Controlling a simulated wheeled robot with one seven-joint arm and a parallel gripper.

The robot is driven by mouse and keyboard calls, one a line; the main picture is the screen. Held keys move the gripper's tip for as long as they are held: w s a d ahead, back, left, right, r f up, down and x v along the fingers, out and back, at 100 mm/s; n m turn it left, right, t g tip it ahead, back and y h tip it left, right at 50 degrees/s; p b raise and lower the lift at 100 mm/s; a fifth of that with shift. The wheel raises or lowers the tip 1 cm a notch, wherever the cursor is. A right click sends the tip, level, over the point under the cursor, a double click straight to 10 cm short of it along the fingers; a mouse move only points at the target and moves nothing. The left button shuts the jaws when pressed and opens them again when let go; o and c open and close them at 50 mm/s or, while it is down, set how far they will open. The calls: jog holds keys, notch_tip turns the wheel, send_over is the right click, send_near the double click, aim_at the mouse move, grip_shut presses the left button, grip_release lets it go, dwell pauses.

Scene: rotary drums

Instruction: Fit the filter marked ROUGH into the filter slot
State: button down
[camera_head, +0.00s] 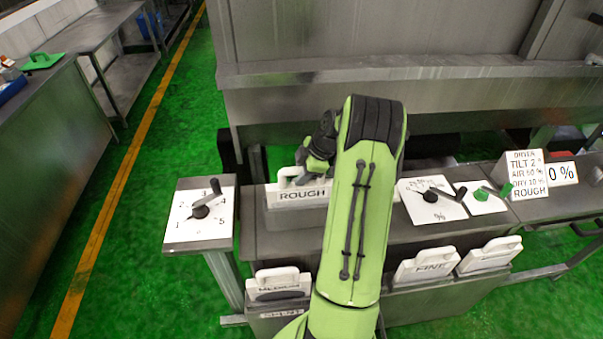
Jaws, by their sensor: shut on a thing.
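The white filter marked ROUGH (303,194) is upright at the grey housing on the bench, left of my green arm. Its lower edge is at the housing's top; I cannot tell how deep it sits in the slot. My gripper (302,176) is shut on the ROUGH filter's handle, partly hidden behind my arm's dark wrist. The filter slot (288,218) is mostly covered by the filter and my arm.
Filters marked MEDIUM (278,284) and FINE (432,262), and another white one (490,255), sit in a lower rack. A numbered dial (201,214) stands at left. Another dial (432,198), a green-handled switch (486,196) and an order sign (526,174) stand at right.

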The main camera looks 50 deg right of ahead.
jog(key=shift+f+b, duration=0.8)
jog(key=c, duration=0.8)
grip_release()
jog(key=shift+o, duration=0.2)
jog(key=p+v, duration=0.1)
jog(key=v, duration=1.4)
jog(key=shift+r+p, duration=0.4)
